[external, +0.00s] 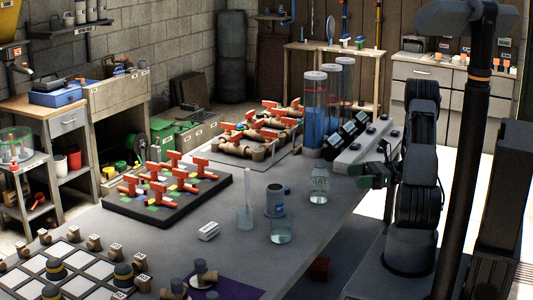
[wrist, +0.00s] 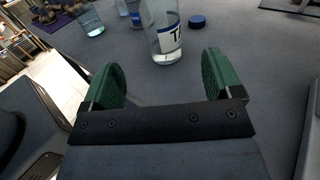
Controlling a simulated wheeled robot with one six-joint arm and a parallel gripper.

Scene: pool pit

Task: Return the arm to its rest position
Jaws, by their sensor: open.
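My gripper (wrist: 165,82) is open and empty, its two green pads wide apart in the wrist view. In the external view my gripper (external: 366,176) is held out to the left of my arm, near the right edge of the grey table (external: 215,260). A clear labelled bottle (external: 319,186) stands on the table to the left of the gripper. The bottle (wrist: 163,35) also shows in the wrist view, beyond the pads and apart from them.
A jar with a grey band (external: 275,200), a glass beaker (external: 281,231) and a cylinder (external: 245,211) stand left of the bottle. A blue cap (wrist: 197,21) lies near it. Tall clear columns (external: 315,110) and a grey rack (external: 362,145) stand behind.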

